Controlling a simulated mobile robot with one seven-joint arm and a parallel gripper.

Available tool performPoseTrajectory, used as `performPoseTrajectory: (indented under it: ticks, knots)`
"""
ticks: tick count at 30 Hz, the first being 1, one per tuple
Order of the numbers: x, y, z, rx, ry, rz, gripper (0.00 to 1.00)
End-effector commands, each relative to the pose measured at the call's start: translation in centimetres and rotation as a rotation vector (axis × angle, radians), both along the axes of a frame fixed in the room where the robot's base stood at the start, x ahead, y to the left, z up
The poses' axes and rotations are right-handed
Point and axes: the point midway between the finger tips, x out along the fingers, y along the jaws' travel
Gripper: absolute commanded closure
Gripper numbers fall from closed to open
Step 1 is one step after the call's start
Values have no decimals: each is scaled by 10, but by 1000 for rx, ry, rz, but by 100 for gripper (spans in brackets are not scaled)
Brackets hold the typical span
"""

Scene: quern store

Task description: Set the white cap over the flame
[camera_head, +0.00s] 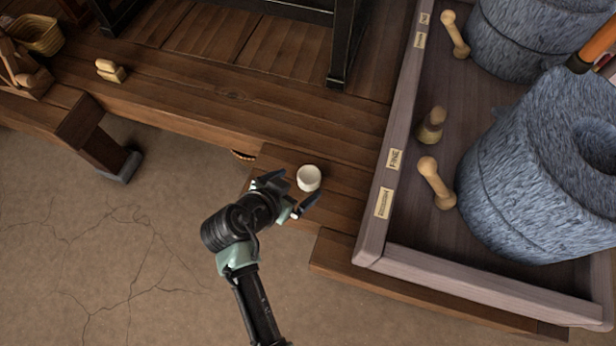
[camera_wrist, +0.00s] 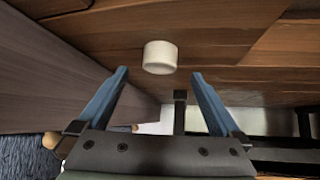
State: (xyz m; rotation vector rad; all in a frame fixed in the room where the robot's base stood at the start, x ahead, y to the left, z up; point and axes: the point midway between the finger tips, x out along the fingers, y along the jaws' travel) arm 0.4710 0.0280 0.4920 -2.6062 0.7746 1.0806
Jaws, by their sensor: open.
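The white cap (camera_head: 308,178) is a small, pale, round piece standing on the wooden bench (camera_head: 345,205), left of the framed tray. In the wrist view the cap (camera_wrist: 160,57) lies just beyond my fingertips, centred between them. My gripper (camera_head: 291,188) is open and empty, low at the front edge of the bench, its two fingers (camera_wrist: 159,73) spread wide and pointing toward the cap. The fingers do not appear to enclose the cap. I can make out no flame in either view.
A framed tray (camera_head: 372,235) at right holds blue-grey quern stones (camera_head: 545,170) and several wooden pegs, with small labels on its rim. An orange-and-black object (camera_head: 597,45) sits at the far upper right. A small wooden piece (camera_head: 110,70) and wicker basket (camera_head: 36,35) lie at left.

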Motion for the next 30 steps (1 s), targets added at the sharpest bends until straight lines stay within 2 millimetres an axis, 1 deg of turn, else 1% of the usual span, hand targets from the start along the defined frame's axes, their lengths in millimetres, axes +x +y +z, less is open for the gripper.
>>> performPoseTrajectory:
  ticks: [1,8,16,19,24,25,26,30]
  knots:
    - [4,-2,-6,1,0,-1,0]
    - [12,-7,-14,2,-2,0,0]
    - [36,-24,-40,3,-1,0,0]
    - [41,-27,-42,2,-2,1,0]
    - [41,-27,-41,2,-2,1,0]
    - [41,-27,-41,2,-2,1,2]
    - [41,-27,-41,2,-2,1,7]
    - [40,-27,-41,2,-2,1,32]
